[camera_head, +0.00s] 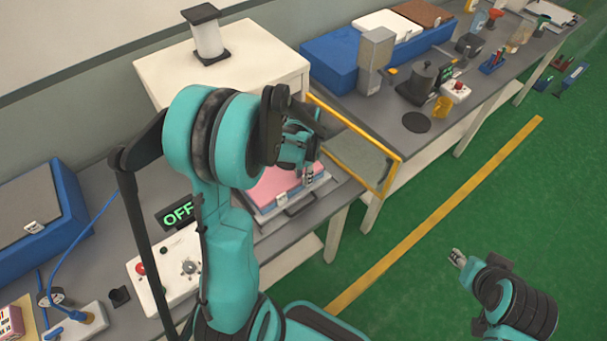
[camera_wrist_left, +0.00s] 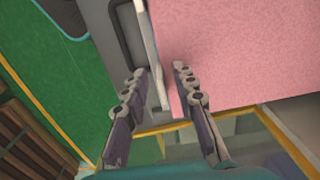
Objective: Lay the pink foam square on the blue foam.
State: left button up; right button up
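The pink foam square (camera_head: 268,187) lies flat on a light tray or plate (camera_head: 292,205) on the grey bench, partly hidden behind my left arm. It fills the upper right of the left wrist view (camera_wrist_left: 235,55). My left gripper (camera_head: 308,178) is at its right edge in the head view. In the left wrist view its fingers (camera_wrist_left: 158,75) are apart, one over the pink and one beyond its edge. A bluish strip (camera_head: 283,201) shows under the pink; I cannot tell if this is the blue foam. My right gripper (camera_head: 458,258) is over the green floor; its fingers are too small to read.
A yellow-edged frame (camera_head: 396,172) stands close right of the foam. A white cabinet (camera_head: 245,70) stands behind my left arm. A blue block (camera_head: 328,62) sits farther back. A control box (camera_head: 165,268) with a red button is at the front left.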

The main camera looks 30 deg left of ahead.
pick_arm(q)
jog(key=shift+r, duration=0.25)
notch_tip(320, 180, up, 11)
jog(key=p, duration=0.3)
jog(key=s+d+r+n+t, duration=0.4)
jog(key=s+d+r+t, duration=0.3)
jog(key=s+d, duration=0.3)
jog(key=shift+s+d+n, duration=0.3)
jog(key=shift+s, duration=0.25)
jog(key=shift+f, duration=0.15)
